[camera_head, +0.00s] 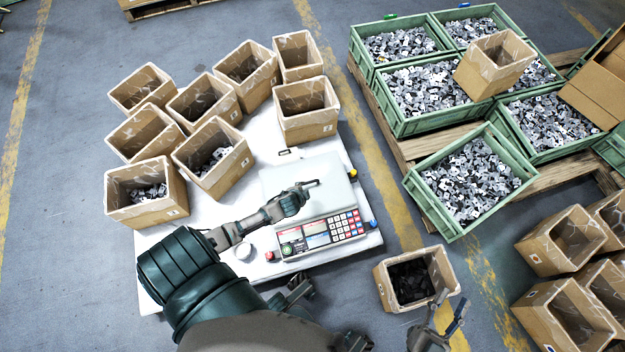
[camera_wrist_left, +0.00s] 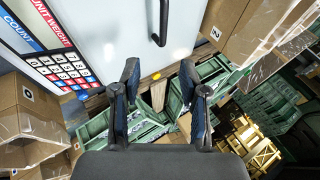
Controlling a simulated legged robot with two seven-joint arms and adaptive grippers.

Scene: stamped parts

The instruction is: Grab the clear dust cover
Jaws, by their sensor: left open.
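A dark handle (camera_head: 289,152) shows at the back edge of the scale's flat top (camera_head: 325,176) in the head view. It shows larger in the left wrist view (camera_wrist_left: 162,24), against a pale, smooth surface. The clear dust cover's own walls are hard to make out; I cannot tell its outline. My left gripper (camera_head: 308,184) is over the scale top, in front of the handle. Its two fingers (camera_wrist_left: 160,90) stand apart with nothing between them, and the handle lies beyond the tips. My right gripper (camera_head: 450,306) is open at the lower right, beside a cardboard box.
The scale's keypad (camera_head: 347,225) faces my side of the white table (camera_head: 372,238). Several cardboard boxes (camera_head: 213,157) crowd the table's left and back. A box with dark parts (camera_head: 446,272) is at lower right. Green crates of metal parts (camera_head: 409,197) stand on pallets at right.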

